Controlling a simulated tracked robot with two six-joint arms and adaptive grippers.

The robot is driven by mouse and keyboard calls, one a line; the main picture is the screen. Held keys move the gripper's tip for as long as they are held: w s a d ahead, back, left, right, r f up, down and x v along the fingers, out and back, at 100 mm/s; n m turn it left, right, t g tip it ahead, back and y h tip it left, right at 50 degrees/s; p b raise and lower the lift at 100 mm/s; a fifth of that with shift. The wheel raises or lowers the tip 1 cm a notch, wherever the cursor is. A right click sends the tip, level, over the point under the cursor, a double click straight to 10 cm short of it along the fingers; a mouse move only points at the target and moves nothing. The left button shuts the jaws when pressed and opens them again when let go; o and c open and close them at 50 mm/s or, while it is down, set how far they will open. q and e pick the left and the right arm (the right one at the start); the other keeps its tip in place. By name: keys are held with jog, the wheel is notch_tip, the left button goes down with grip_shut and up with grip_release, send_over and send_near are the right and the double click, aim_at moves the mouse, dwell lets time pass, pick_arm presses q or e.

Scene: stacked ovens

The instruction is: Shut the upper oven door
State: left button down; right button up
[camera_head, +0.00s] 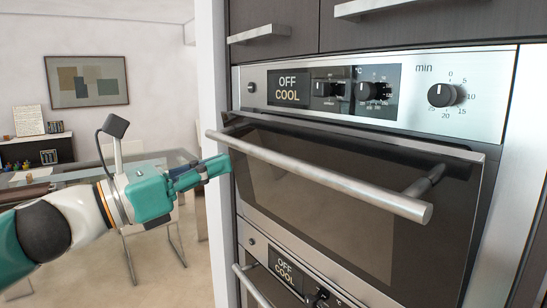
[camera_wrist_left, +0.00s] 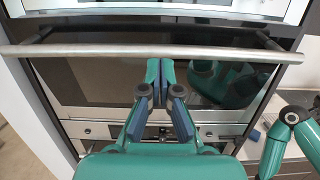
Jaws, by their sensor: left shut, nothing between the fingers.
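The upper oven door (camera_head: 330,195) is dark glass with a long steel handle bar (camera_head: 310,173). Its top edge stands slightly out from the frame, with a dark gap below the control panel, so it looks a little ajar. In the left wrist view the door (camera_wrist_left: 90,80) fills the middle and its handle (camera_wrist_left: 150,51) crosses above the fingertips. My left gripper (camera_head: 222,164) is shut and empty, at the door's left side, just below the handle's left end in the head view. In the wrist view its fingertips (camera_wrist_left: 159,68) point at the glass; contact is unclear. My right gripper is not in view.
The control panel (camera_head: 375,90) with knobs is above the door. A lower oven (camera_head: 285,270) with its own handle is below. Dark cabinet drawers are overhead. A glass table (camera_head: 120,168) and chairs stand at the left, behind my left arm.

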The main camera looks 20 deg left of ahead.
pick_arm(q)
jog(key=r, duration=0.1)
jog(key=p, duration=0.4)
send_near(298, 128)
jog(key=x, duration=0.7)
jog(key=shift+w+d, duration=0.1)
